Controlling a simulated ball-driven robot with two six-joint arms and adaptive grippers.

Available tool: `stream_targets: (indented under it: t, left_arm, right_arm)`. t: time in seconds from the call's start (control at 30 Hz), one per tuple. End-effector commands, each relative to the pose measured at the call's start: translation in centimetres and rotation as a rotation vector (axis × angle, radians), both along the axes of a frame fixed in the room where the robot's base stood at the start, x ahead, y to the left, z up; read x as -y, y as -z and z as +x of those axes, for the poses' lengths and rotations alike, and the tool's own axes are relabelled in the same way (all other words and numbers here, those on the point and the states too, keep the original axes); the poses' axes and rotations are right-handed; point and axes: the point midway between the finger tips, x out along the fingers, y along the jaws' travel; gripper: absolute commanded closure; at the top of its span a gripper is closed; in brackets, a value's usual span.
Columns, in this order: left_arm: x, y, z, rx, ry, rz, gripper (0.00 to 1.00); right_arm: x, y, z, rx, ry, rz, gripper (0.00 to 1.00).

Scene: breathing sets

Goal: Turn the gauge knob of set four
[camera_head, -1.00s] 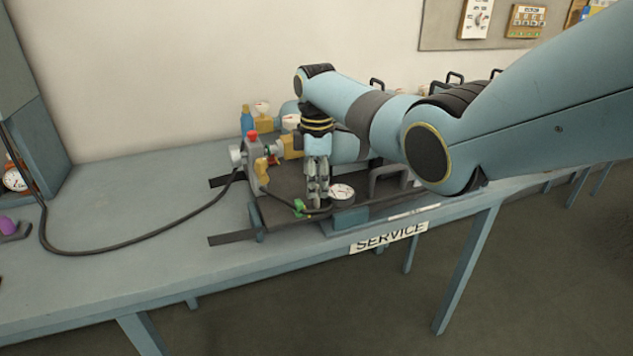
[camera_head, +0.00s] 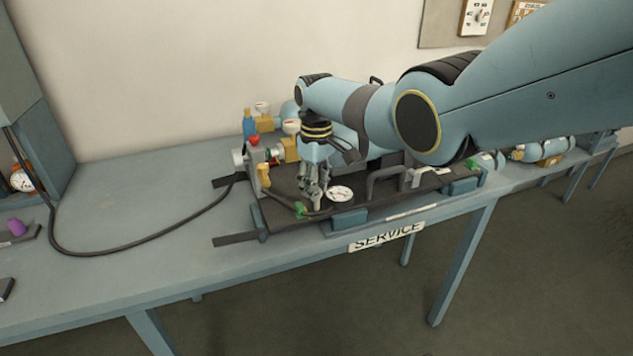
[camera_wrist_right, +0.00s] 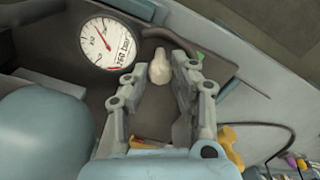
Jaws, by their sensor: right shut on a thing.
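A breathing set (camera_head: 285,180) lies on a dark backplate on the service bench. Its round white gauge (camera_head: 340,194) sits near the front edge and also shows in the right wrist view (camera_wrist_right: 108,42), its dial facing up. A small pale knob (camera_wrist_right: 160,68) stands beside the gauge, between the fingers of my right gripper (camera_wrist_right: 158,72). In the head view my right gripper (camera_head: 317,198) points down just left of the gauge, shut on this knob, and partly hides it. No label in view shows the set's number. My left gripper is not in view.
A green fitting (camera_head: 300,209) and a dark hose lie close left of the gripper. A red knob (camera_head: 254,140) and a yellow part (camera_head: 263,174) stand at the set's left end. A grey handle (camera_head: 385,178) rises to the right. The bench's left part is mostly clear.

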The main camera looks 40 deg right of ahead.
Motion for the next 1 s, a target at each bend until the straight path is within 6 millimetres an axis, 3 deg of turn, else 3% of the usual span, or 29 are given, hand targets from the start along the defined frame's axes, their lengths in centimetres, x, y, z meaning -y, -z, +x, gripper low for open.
stream_targets:
  t: [0.6, 1.0]
  left_arm:
    - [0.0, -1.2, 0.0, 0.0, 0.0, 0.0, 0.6]
    - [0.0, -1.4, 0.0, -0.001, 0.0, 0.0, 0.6]
  right_arm:
    - [0.0, -0.1, 0.0, 0.001, 0.536, 0.0, 1.0]
    - [0.0, -0.1, 0.1, 0.001, 0.699, 0.0, 1.0]
